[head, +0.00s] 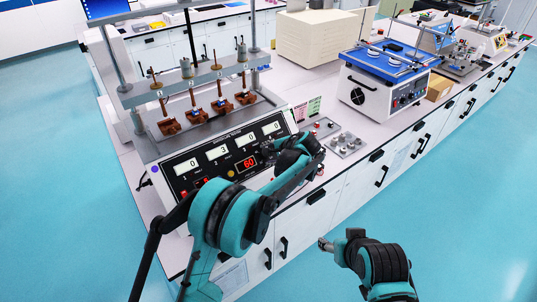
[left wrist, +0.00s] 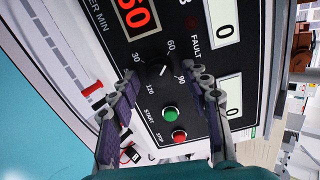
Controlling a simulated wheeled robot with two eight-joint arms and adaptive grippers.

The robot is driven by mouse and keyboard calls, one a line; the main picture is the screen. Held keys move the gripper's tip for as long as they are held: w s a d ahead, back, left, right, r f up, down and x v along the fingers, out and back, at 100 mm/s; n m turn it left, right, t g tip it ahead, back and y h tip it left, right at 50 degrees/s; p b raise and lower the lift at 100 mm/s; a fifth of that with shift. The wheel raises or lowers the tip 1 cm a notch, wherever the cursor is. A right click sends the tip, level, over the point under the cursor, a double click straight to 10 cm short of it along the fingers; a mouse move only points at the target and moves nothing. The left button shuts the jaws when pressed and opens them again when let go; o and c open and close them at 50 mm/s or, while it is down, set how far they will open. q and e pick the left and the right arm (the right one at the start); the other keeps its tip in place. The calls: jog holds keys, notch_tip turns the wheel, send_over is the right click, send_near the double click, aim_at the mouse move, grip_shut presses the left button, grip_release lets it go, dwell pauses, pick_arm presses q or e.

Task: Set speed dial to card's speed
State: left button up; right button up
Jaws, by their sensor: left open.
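The insertion tester's black panel (head: 218,163) shows several white number displays and a red display (head: 247,163) reading 60. In the left wrist view the round black speed dial (left wrist: 156,70) sits among the marks 30, 60, 90 and 120; its white pointer line is toward 60. My left gripper (left wrist: 163,90) is open, with one finger on each side of the dial; contact is not clear. In the head view this gripper (head: 268,150) is at the panel's right part, partly hidden by its wrist. A pink and a green card (head: 314,106) stand behind; their text is unreadable. My right gripper (head: 326,245) hangs before the bench.
A green START button (left wrist: 170,114) and a red STOP button (left wrist: 180,136) lie close to the left fingers. A small control plate with knobs (head: 345,145) lies right of the tester. A blue-topped shaker (head: 390,75) stands farther right. The floor in front is clear.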

pick_arm(q)
jog(key=v, duration=1.2)
jog(key=shift+a, duration=0.1)
jog(key=s+a+r+n+g+h+b, duration=0.1)
jog(key=s+a+n, duration=0.1)
jog(key=s+a, duration=0.5)
jog(key=s+a+r+n+h+b, duration=0.25)
jog(key=s+a, duration=0.25)
jog(key=a, duration=0.4)
jog(key=s+a+f+n, duration=0.2)
jog(key=s+f, duration=0.1)
jog(key=s, duration=0.4)
jog(key=s+a+f+n+h+b, duration=0.1)
jog(key=s+a+f+n, duration=0.1)
jog(key=s, duration=0.5)
jog(key=s+a+f+n+h+b, duration=0.1)
jog(key=s+a+f+n, duration=0.2)
jog(key=s+f, duration=0.2)
jog(key=shift+s+t, duration=0.4)
jog(key=shift+s, duration=0.6)
jog(key=shift+a+f+n, duration=0.1)
jog(key=shift+f+n, duration=0.05)
jog(key=shift+n, duration=0.1)
